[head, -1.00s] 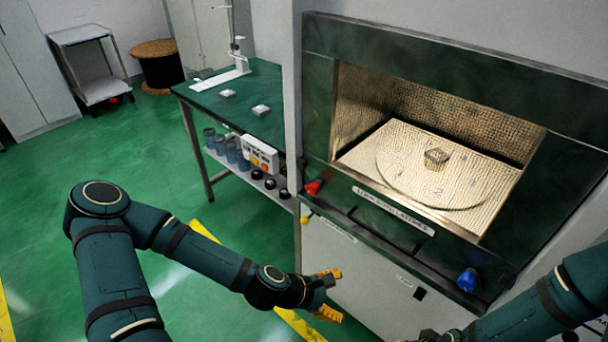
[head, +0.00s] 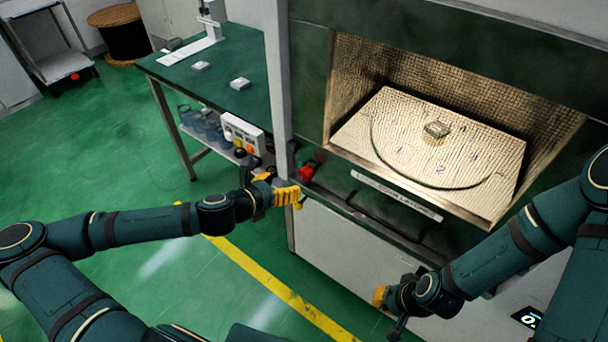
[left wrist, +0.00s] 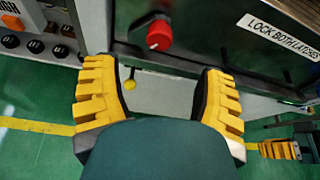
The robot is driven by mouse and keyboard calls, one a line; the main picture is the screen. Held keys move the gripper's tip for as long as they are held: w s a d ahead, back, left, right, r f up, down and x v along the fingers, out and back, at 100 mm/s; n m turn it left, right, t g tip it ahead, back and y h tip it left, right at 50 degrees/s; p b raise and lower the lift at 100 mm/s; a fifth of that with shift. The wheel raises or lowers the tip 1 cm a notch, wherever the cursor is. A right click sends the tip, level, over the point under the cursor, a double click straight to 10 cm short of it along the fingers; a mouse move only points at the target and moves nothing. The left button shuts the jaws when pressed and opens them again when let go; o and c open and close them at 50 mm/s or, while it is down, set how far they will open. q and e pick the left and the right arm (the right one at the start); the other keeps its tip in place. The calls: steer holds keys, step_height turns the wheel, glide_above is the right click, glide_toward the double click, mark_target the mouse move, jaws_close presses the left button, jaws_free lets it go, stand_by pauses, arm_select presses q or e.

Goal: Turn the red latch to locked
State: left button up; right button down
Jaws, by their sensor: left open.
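The red latch (head: 307,172) is a small red knob on the dark front ledge at the lower left corner of the microwave chamber.
The chamber (head: 430,150) stands open with a turntable and a small block (head: 437,130) inside. A label (left wrist: 278,34) reads "LOCK BOTH LATCHES". A yellow knob (left wrist: 130,84) hangs below the ledge. A green table (head: 215,75) and control box (head: 243,134) stand left.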

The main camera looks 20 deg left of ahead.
mark_target(303, 175)
arm_select(q)
steer(key=b+x, duration=0.1)
steer(key=x, duration=0.8)
steer(key=shift+w+d+f+b, duration=0.1)
steer(key=shift+w+f+b, duration=0.1)
steer(key=shift+w+b, duration=0.15)
steer(key=c, duration=1.2)
